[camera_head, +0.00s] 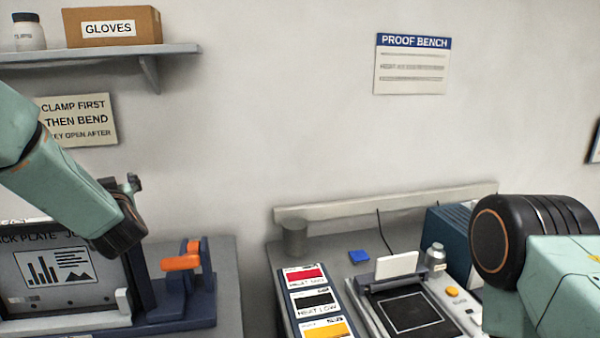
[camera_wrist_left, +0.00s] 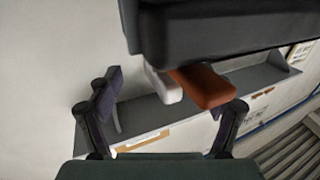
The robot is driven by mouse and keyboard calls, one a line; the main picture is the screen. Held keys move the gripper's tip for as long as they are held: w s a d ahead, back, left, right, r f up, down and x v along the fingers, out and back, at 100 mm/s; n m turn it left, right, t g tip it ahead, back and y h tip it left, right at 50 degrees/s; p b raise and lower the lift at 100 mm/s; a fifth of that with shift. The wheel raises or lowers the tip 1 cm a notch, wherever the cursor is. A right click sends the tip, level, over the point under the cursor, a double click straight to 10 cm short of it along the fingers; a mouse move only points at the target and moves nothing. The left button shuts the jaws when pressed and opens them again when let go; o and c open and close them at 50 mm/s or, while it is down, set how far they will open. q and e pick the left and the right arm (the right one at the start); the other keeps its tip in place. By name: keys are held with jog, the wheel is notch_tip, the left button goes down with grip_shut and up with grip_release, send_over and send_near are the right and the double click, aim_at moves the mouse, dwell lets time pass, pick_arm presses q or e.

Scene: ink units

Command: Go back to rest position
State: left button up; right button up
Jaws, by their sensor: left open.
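My left arm comes in from the left in the head view. Its dark end, my left gripper (camera_head: 132,190), is beside the grey back plate (camera_head: 60,270) and left of the orange clamp handle (camera_head: 182,262). In the left wrist view the two fingers of my left gripper (camera_wrist_left: 168,110) stand wide apart with nothing held between them. An orange lever (camera_wrist_left: 205,86) and a white bar (camera_wrist_left: 164,84) stick out under a dark body at the top of that view. My right arm shows at the right, but its gripper is out of view.
A shelf (camera_head: 100,52) with a gloves box (camera_head: 112,27) and a white jar (camera_head: 29,35) is above the left arm. At right stand a card strip (camera_head: 318,302), a dark pad (camera_head: 405,310) and a small bottle (camera_head: 435,257). A gap separates the two benches.

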pick_arm(q)
jog(key=shift+w+a+f+m+t+h+b, duration=0.1)
jog(key=shift+m+t+h+b, duration=0.1)
jog(key=shift+m+t+h, duration=0.4)
jog(key=shift+a+f+m+t+h+b, duration=0.15)
jog(key=shift+m+h, duration=0.25)
jog(key=shift+h, duration=0.4)
jog(key=shift+d+r+m+t+h, duration=0.25)
jog(key=shift+m+t+h, duration=0.25)
jog(key=shift+h, duration=0.3)
jog(key=shift+a+m+h+b, duration=0.1)
jog(key=shift+m+h+b, duration=0.2)
jog(key=shift+f, duration=0.1)
